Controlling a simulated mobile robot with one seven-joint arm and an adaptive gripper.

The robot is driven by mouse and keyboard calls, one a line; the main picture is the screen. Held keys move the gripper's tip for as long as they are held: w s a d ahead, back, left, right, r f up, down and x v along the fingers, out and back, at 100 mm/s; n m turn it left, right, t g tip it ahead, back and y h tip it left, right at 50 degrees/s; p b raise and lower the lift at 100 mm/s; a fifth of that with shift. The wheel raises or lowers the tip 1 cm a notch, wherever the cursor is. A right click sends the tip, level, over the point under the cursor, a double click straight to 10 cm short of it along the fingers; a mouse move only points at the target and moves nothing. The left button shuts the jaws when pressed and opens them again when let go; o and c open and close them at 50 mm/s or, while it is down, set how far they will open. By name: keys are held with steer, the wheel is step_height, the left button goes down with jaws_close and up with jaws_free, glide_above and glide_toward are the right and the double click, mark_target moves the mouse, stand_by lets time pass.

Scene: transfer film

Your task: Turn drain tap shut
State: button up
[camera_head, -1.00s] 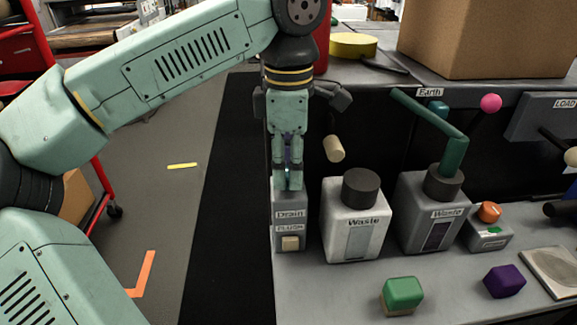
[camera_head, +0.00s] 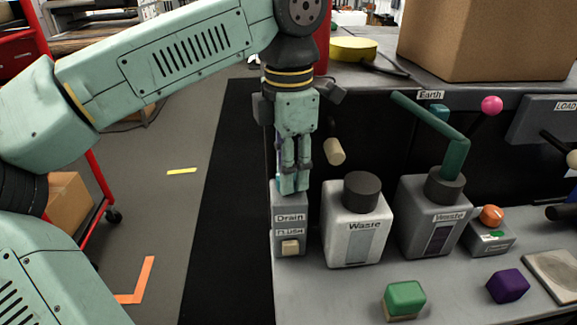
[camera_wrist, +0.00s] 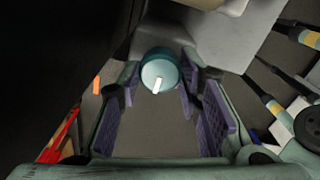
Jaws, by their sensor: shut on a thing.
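The drain tap is a round teal knob (camera_wrist: 158,66) with a white pointer mark, seen in the wrist view on a grey body. The mark points toward the bottom of that view, slightly left. In the head view the grey drain box (camera_head: 290,216), labelled "Drain" and "FLUSH", stands at the bench's left edge. My gripper (camera_head: 292,190) points down at the top of this box, and its fingers hide most of the knob. In the wrist view my gripper's purple pads (camera_wrist: 158,85) lie on either side of the knob, closed on it.
A white waste bottle (camera_head: 342,240) stands close right of the drain box, with a grey waste bottle (camera_head: 418,235) beyond it. A beige knob (camera_head: 334,152) sticks out behind. Green (camera_head: 404,297) and purple (camera_head: 508,286) blocks lie in front. Open floor lies left.

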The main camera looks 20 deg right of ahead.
steer(key=o, duration=1.1)
steer(key=shift+o, duration=0.2)
step_height(320, 180, up, 8)
steer(key=shift+f, duration=0.2)
